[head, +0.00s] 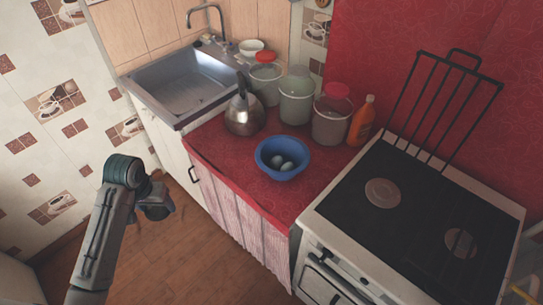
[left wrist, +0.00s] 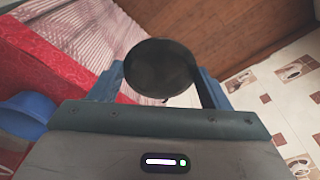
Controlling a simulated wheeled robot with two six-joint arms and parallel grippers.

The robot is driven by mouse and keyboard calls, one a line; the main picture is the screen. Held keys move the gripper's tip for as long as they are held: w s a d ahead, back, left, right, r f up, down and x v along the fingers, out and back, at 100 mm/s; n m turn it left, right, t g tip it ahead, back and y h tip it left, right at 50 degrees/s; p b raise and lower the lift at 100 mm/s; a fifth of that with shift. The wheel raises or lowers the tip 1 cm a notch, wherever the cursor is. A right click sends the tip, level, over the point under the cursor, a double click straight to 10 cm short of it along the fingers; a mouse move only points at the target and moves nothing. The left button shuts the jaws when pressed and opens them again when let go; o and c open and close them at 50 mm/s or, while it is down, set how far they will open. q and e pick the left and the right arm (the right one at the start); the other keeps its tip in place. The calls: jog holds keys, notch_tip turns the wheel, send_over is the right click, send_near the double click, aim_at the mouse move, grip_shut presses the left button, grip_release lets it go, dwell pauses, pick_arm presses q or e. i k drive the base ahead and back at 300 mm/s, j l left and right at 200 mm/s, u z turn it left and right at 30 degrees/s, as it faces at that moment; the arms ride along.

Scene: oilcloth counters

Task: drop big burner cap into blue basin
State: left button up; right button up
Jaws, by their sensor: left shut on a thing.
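My left gripper (head: 156,204) hangs over the wooden floor, left of the counter, in the head view. It is shut on a dark round disc, the big burner cap (left wrist: 160,68), which shows between the blue fingers in the left wrist view. I cannot make out the cap clearly in the head view. The blue basin (head: 274,176) stands on the red counter, to the right of and apart from the gripper, with pale egg-like things inside. Part of the basin also shows at the left edge of the left wrist view (left wrist: 22,118). My right gripper is not in view.
A kettle (head: 243,117), lidded buckets (head: 296,100) and an orange bottle (head: 361,121) stand behind the basin. A stove (head: 410,215) with a raised rack is on the right, a metal sink (head: 180,85) at the back left. Red counter is bare left of the basin.

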aim_at(274, 178)
jog(key=j+z, duration=0.6)
jog(key=z, duration=0.15)
jog(key=i+j+z, duration=0.15)
jog(key=i+z, duration=0.15)
jog(key=i, duration=0.1)
